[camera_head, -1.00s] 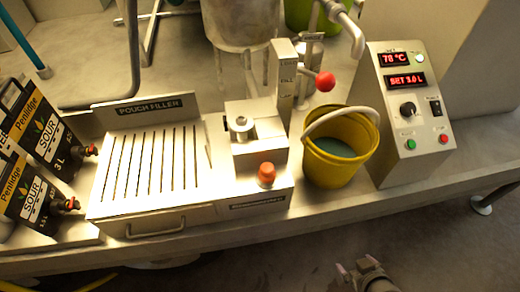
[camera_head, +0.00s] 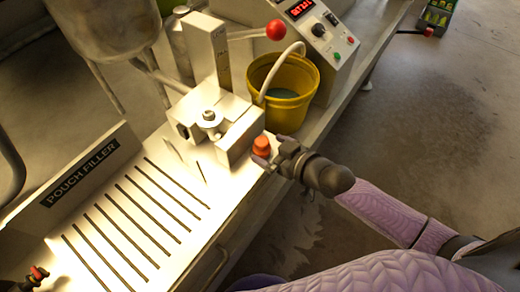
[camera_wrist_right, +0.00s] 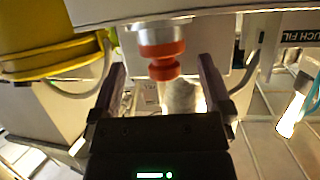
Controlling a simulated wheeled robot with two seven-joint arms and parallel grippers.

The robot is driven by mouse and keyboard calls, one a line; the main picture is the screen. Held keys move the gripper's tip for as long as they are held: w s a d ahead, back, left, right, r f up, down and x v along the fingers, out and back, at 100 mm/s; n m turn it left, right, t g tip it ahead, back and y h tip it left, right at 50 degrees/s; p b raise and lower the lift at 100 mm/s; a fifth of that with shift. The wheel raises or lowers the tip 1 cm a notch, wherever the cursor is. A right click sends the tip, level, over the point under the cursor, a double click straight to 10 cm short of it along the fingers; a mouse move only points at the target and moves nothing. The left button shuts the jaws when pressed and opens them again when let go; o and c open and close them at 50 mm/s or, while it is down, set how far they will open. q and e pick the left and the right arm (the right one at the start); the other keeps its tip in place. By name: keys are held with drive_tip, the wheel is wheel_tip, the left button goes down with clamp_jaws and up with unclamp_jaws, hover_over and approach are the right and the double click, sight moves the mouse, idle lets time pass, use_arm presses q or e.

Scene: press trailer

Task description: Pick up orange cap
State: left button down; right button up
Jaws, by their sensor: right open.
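My right gripper (camera_head: 267,155) is right at the cap, coming in from the right. In the right wrist view, the orange cap (camera_wrist_right: 164,60) lies between the two open fingers of the right gripper (camera_wrist_right: 162,75), with space on both sides. The fingers do not appear closed on it.
A yellow bucket (camera_head: 283,103) with a white handle stands just behind the cap. A control panel (camera_head: 318,38) and a lever with a red ball (camera_head: 276,29) are farther back. The slotted tray beside the cap is empty.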

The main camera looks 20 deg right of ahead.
sight(266, 148)
drive_tip(key=b+x, duration=0.1)
drive_tip(key=x, duration=0.2)
drive_tip(key=shift+a+f, duration=0.1)
drive_tip(key=shift+a, duration=0.05)
drive_tip(key=shift+w, duration=0.2)
drive_tip(key=shift+s, duration=0.1)
